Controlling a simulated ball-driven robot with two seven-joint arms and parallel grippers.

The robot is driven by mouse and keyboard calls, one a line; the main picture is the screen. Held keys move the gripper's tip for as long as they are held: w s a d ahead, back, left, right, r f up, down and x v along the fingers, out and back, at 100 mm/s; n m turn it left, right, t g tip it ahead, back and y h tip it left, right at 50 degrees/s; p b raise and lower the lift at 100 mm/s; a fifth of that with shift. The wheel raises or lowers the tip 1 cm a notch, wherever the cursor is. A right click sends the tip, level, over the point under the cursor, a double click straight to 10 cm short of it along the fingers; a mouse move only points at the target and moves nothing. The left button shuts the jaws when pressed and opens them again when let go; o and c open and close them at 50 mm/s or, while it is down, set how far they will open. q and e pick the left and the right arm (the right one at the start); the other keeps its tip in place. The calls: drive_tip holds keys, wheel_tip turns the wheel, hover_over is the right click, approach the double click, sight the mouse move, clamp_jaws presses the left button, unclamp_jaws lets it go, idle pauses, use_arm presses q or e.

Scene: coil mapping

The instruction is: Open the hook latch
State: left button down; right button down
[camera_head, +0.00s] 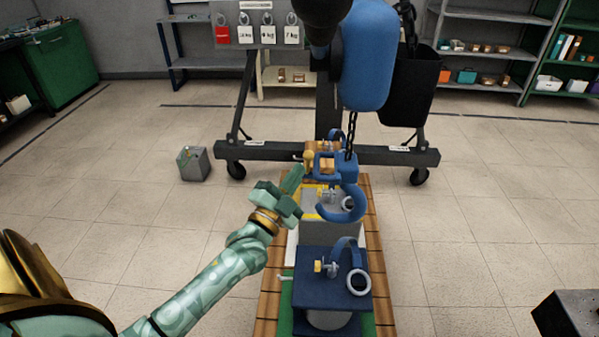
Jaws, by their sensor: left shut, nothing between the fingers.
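The blue hook (342,208) hangs from a dark chain (351,138) beneath the blue hoist body. An orange-yellow part with a round knob (309,157) sits at the left of the hook's upper block; I take it for the latch, but it is too small to tell its position. My left gripper (297,174) is shut and empty, its fingers pointing up toward this knob from the lower left. I cannot tell whether the fingertips touch it. My right gripper is out of view.
Below the hook, a grey block (330,234) and a blue block (312,287) with a ring and strap stand on a wooden pallet (269,298). The hoist's dark wheeled base (270,149) spans behind. A grey box (193,163) stands on the floor at left.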

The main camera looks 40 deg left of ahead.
use_arm(q)
drive_tip(key=shift+w+r, duration=0.2)
drive_tip(key=shift+w, duration=0.45)
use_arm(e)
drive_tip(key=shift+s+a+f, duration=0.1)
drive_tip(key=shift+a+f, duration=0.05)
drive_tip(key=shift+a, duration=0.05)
use_arm(q)
drive_tip(key=shift+r, duration=0.1)
